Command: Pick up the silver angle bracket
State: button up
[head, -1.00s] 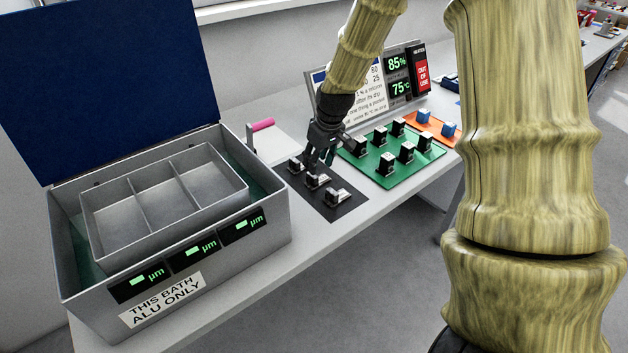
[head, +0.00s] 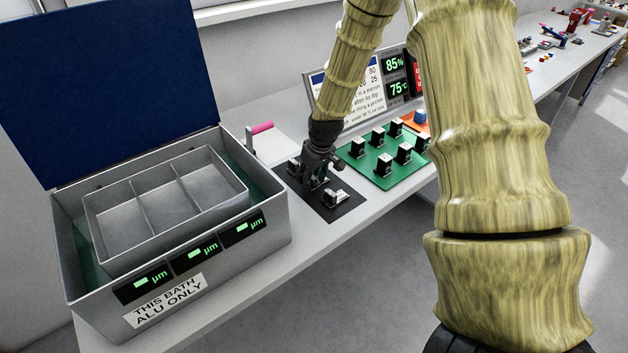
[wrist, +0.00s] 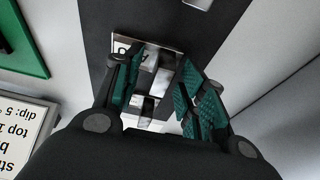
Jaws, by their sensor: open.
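A black mat (head: 318,204) on the bench carries small silver angle brackets. The near bracket (head: 336,196) lies clear of my gripper (head: 318,180), which is low over the middle of the mat. In the head view my gripper mostly hides what is below it. In the wrist view a silver bracket (wrist: 152,82) on a pale plate lies between the two green-padded fingers of my open gripper (wrist: 158,84). Gaps seem to show beside the bracket; I cannot tell whether either finger touches it. Part of another silver piece (wrist: 198,2) shows at the top edge.
A grey bath box (head: 270,240) with a three-part tray (head: 125,212) and raised blue lid (head: 105,85) stands left. A pink-handled item (head: 262,127) is behind the mat. A green mat (head: 372,172) with several dark silver-topped blocks lies right, before a display panel (head: 395,75).

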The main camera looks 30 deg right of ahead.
jog(key=shift+f, duration=0.15)
jog(key=shift+c, duration=0.5)
grip_shut()
jog(key=shift+w, duration=0.1)
